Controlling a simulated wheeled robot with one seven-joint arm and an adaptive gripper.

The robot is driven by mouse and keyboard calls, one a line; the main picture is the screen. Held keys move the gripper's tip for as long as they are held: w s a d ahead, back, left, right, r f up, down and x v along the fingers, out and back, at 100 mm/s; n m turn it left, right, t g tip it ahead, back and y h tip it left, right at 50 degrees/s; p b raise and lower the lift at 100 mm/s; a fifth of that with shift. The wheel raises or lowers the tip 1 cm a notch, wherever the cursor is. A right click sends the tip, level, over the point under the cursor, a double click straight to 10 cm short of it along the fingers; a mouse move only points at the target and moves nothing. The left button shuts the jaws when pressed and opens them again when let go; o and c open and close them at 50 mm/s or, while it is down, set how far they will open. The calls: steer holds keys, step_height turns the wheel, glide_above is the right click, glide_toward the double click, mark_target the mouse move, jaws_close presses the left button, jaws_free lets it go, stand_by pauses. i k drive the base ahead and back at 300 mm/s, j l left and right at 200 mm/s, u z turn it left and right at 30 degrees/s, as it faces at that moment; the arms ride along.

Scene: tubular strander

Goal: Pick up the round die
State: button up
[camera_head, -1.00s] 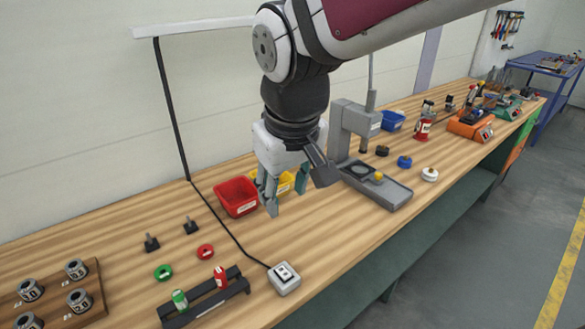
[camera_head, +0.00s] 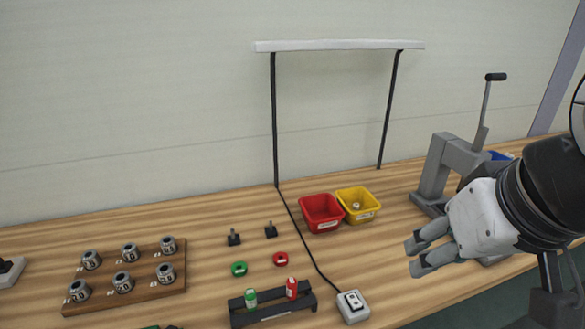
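Several round metal dies with number labels sit in two rows on a wooden board (camera_head: 150,288) at the left of the bench. One stands at the back right of the board (camera_head: 167,246), another at the front left (camera_head: 78,291). A small round metal piece (camera_head: 357,206) lies in the yellow bin (camera_head: 362,217); I cannot tell whether it is a die. Which one is the task's round die is not clear. My gripper (camera_head: 412,257) is at the right, above the bench, right of the bins and well away from the board. Its fingers are apart with nothing between them.
A red bin (camera_head: 322,225) stands beside the yellow one. A black rack (camera_head: 273,311) holds a green and a red piece. A switch box (camera_head: 353,306) with a cable, two black pegs and two rings lie nearby. A lever press (camera_head: 440,165) stands behind my gripper.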

mark_target(166, 273)
steer(key=u, duration=1.2)
steer(key=i+j+z, duration=0.15)
steer(key=i+z, duration=0.15)
steer(key=i+j+z, duration=0.2)
steer(key=i+z, duration=0.15)
steer(key=i, duration=0.05)
